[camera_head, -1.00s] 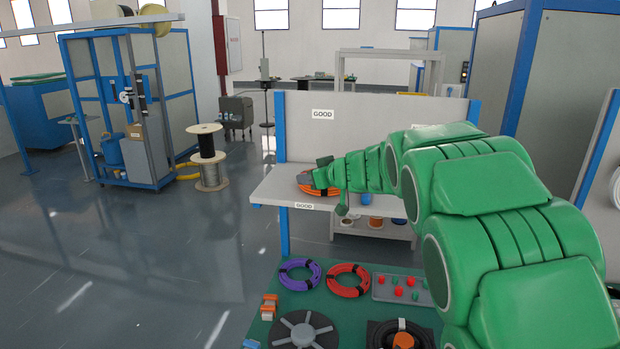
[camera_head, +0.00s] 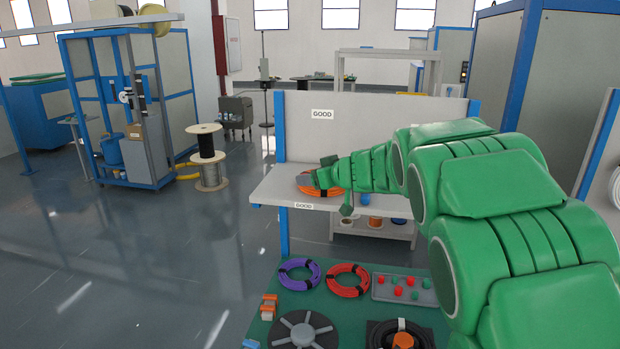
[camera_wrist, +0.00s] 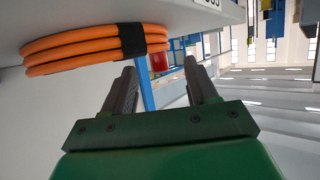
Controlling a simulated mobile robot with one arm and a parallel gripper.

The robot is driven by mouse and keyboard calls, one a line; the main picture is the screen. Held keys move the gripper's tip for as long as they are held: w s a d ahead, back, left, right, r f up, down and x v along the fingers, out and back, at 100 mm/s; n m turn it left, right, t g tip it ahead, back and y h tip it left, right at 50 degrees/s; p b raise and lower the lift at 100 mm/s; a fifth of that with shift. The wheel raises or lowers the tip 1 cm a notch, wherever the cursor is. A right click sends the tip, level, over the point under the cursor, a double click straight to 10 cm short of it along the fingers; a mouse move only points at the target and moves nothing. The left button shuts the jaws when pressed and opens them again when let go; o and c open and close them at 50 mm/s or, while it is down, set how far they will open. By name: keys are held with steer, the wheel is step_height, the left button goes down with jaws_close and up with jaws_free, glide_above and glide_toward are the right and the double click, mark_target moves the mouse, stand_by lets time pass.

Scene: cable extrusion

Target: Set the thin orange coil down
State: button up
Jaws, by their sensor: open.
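The orange coil (camera_head: 312,188) lies on the light grey shelf (camera_head: 275,191) marked GOOD, partly hidden behind my gripper in the head view. In the wrist view the coil (camera_wrist: 75,50) shows as stacked orange loops with a black band, resting on the shelf surface. My gripper (camera_wrist: 163,84) is open, with its two fingers apart and nothing between them. The fingers are beside the coil, near its black band, and appear clear of it. In the head view my gripper (camera_head: 327,172) is over the shelf at the coil.
A green mat (camera_head: 262,322) below holds a purple coil (camera_head: 300,272), a red-orange coil (camera_head: 348,280) and a grey tray (camera_head: 380,292) of small red and green parts. A lower rack (camera_head: 345,229) with spools stands under the shelf. The shelf's back panel (camera_head: 375,125) rises behind the coil.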

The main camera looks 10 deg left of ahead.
steer(key=v, duration=1)
